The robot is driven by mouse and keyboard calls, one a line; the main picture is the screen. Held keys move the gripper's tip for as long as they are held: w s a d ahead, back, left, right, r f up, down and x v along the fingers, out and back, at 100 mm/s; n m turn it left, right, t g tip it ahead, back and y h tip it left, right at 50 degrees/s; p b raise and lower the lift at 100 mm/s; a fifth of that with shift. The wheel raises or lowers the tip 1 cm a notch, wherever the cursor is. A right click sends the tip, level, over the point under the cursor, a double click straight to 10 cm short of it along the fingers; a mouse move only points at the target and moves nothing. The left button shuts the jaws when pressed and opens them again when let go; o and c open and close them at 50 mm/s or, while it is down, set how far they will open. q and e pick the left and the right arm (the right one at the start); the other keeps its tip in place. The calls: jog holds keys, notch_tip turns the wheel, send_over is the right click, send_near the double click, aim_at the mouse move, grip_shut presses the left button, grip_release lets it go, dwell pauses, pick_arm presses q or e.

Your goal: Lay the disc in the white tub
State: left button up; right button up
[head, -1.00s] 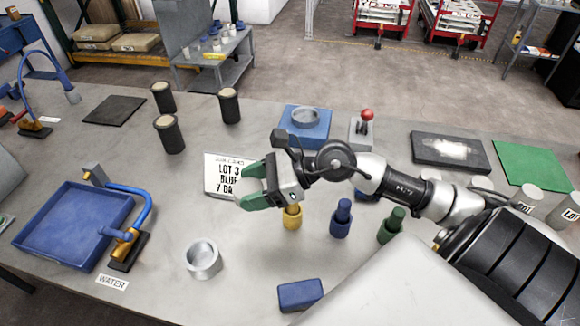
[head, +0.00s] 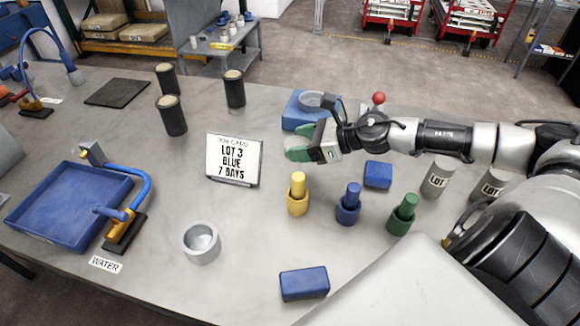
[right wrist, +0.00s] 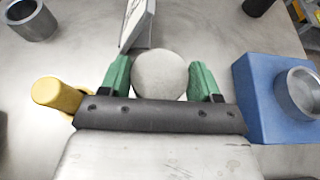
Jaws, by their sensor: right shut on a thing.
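My right gripper (head: 299,149) is over the bench, in front of the blue block with a grey dish. In the right wrist view its green fingers (right wrist: 160,82) are shut on a round pale grey disc (right wrist: 159,74). I see no plainly white tub. A pale grey round cup (head: 201,243) stands empty on the bench at front left, apart from the gripper; a grey cup also shows in the right wrist view (right wrist: 32,19). My left gripper is not in view.
A job card (head: 234,160) stands left of the gripper. Yellow (head: 298,195), blue (head: 348,205) and green (head: 404,215) pegged pieces stand in front. The blue block (right wrist: 255,95) with its dish (right wrist: 300,93) is close by. A blue tray (head: 68,205) lies left.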

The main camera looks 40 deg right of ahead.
aim_at(300, 166)
jog(key=shift+f, duration=3.3)
jog(key=shift+f, duration=0.1)
jog(key=shift+f, duration=0.15)
jog(key=o, duration=1)
